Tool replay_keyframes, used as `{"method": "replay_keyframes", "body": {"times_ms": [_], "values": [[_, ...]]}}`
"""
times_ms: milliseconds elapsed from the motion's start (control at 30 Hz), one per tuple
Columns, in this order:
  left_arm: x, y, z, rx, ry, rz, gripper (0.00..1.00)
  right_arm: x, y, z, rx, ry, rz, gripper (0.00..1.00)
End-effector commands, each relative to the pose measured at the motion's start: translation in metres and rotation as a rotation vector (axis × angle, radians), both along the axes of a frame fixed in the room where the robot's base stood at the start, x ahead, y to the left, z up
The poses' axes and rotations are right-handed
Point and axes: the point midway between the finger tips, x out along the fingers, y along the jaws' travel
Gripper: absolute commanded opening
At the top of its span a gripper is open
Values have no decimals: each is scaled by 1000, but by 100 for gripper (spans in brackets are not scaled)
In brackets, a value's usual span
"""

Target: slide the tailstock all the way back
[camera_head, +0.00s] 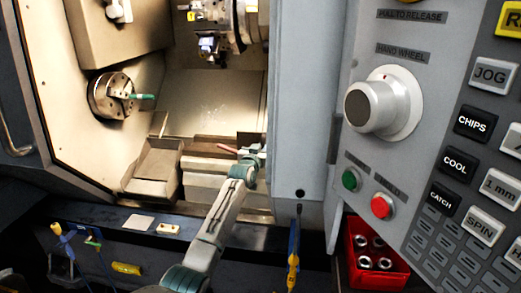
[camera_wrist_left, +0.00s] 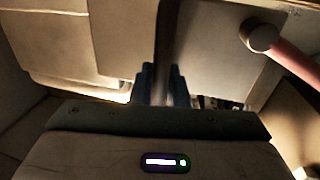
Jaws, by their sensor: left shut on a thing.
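My left arm reaches into the lathe's opening in the head view, and its gripper (camera_head: 250,160) is beside the door's edge, low over the bed. In the left wrist view the blue fingers (camera_wrist_left: 161,84) are shut on a narrow upright grey bar (camera_wrist_left: 168,48), which seems to be the tailstock's handle. The tailstock is mostly hidden behind the door edge and my gripper. A pinkish rod with a grey round end (camera_wrist_left: 260,36) is to the right of the fingers, apart from them. My right gripper is not in view.
The chuck (camera_head: 111,96) holds a green-tipped piece at the left. A turret (camera_head: 208,45) hangs above. The grey door (camera_head: 299,100) stands close right of my gripper. The control panel (camera_head: 430,120) and a red bin (camera_head: 372,262) of metal parts are further right.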

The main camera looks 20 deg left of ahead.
Motion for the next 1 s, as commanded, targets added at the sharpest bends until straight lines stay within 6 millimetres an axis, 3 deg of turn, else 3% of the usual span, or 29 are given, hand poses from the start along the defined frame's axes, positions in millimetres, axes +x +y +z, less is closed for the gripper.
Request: {"method": "replay_keyframes", "body": {"times_ms": [367, 400, 500, 833, 1000], "values": [[0, -5, -4, -6, 6, -4, 0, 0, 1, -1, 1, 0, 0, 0], [0, -5, -4, -6, 6, -4, 18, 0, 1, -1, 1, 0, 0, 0], [0, -4, -4, -5, 4, -4, 33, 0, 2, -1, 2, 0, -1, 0], [-2, -2, -2, -3, 1, -2, 33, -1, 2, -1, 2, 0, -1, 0], [-17, -3, -2, -1, 1, -2, 33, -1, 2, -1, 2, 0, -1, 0]]}}
